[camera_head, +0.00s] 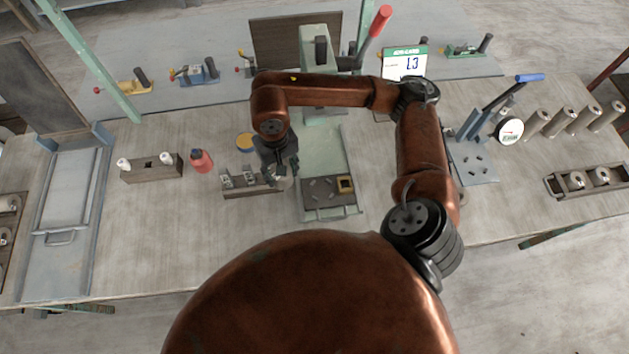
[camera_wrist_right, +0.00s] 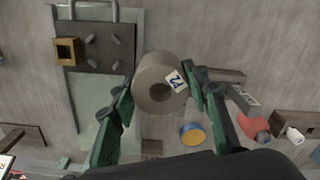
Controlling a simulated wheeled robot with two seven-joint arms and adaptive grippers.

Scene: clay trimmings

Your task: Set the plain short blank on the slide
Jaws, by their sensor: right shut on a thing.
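My right gripper (camera_head: 281,170) is shut on a short grey cylindrical blank (camera_wrist_right: 153,97) with a round hole in its end and a white marked tag. The green fingers (camera_wrist_right: 160,88) sit on either side of it in the right wrist view. In the head view the blank (camera_head: 283,183) shows only partly under the gripper, just left of the slide. The slide (camera_head: 338,150) is a pale green plate with a dark pad (camera_head: 322,200) at its front, carrying small pegs and a brass square (camera_head: 346,184). The blank appears above and beside it. My left gripper is not in view.
A dark wooden rack (camera_head: 240,190) stands left of the slide, near the gripper. A press with a red lever (camera_head: 380,22) rises at the back. Several upright cylinders (camera_head: 566,120) stand right.

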